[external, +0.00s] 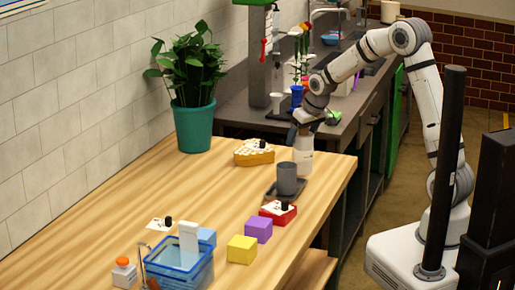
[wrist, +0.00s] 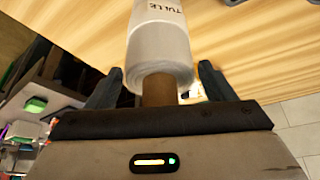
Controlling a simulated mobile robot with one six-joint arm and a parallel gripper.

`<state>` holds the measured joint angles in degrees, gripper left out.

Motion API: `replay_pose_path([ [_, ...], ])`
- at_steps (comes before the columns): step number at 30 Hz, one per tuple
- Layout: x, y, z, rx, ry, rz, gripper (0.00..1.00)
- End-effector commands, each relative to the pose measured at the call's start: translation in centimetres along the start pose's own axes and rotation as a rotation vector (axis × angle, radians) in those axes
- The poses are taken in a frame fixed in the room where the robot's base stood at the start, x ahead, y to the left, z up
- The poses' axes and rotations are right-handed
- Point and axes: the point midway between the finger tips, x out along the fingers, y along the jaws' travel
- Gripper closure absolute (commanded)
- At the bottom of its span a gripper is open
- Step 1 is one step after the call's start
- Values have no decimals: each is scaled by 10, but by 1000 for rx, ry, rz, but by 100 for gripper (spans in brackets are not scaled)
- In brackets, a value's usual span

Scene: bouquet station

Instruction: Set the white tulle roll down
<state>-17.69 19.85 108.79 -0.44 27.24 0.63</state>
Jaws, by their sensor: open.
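The white tulle roll (external: 303,163) stands upright at the far right edge of the wooden table (external: 120,196). In the wrist view the roll (wrist: 160,52) shows its "TULLE" label and a brown core at the end nearest my palm. My gripper (external: 303,124) is above the roll, at its top end. In the wrist view my gripper (wrist: 160,70) is open, with one dark finger on each side of the roll and gaps between. The roll's base is small in the external view, but it appears to rest on the table.
A grey cup (external: 287,178) on a dark tray is just in front of the roll. A yellow box (external: 254,157) is to its left. A red box (external: 277,219), purple block (external: 258,229), yellow block (external: 242,249) and blue bin (external: 180,275) are nearer. A potted plant (external: 194,125) stands behind.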

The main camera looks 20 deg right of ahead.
Motion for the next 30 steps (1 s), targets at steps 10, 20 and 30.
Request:
replay_pose_path([
  [10, -63, 0, -1, 0, 7, 0, 24],
  [20, -115, 0, -1, 0, 2, 0, 24],
  [30, -134, 12, 18, 22, -9, 10, 24],
])
